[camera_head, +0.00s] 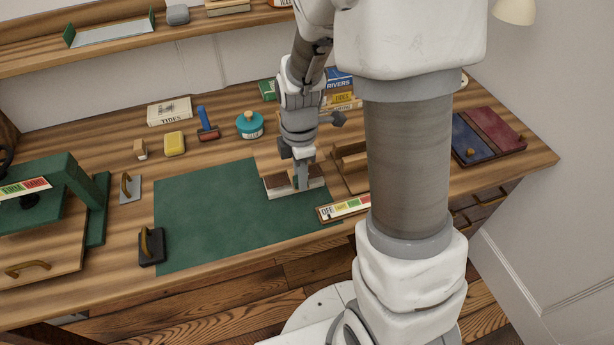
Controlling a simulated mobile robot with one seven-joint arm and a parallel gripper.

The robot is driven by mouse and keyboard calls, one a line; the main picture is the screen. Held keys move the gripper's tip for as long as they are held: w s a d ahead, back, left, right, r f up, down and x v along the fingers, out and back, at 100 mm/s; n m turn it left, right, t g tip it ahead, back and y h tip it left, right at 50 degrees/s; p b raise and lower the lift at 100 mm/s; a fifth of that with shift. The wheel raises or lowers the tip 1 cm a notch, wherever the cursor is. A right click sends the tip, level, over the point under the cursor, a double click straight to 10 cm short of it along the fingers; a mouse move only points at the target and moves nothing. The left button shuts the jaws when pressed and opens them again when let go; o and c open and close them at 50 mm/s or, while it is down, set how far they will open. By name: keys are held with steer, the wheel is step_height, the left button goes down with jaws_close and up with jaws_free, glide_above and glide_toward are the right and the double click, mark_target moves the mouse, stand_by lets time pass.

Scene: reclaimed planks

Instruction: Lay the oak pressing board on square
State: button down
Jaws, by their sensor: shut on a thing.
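My gripper (302,184) points down near the right part of the green mat (222,216). It is shut on a pale tan wooden board (270,157), which I take to be the oak pressing board. The board shows behind and left of the jaws, and the wrist and fingers hide part of it. A low block (281,190) with a brown top and pale sides, like a book, sits on the mat just below the jaws. I cannot tell whether the board touches it.
A wooden stand (350,168) is close right of my gripper, with a labelled strip (345,208) in front. A green press (68,182) stands at the left. A black handled block (151,247) is at the mat's left edge. The mat's left half is clear.

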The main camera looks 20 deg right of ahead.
steer(key=shift+f, duration=0.15)
steer(key=shift+f+b, duration=2.4)
steer(key=shift+f, duration=0.55)
steer(key=shift+f+b, duration=0.6)
steer(key=shift+f, duration=0.1)
steer(key=c, duration=0.6)
jaws_free()
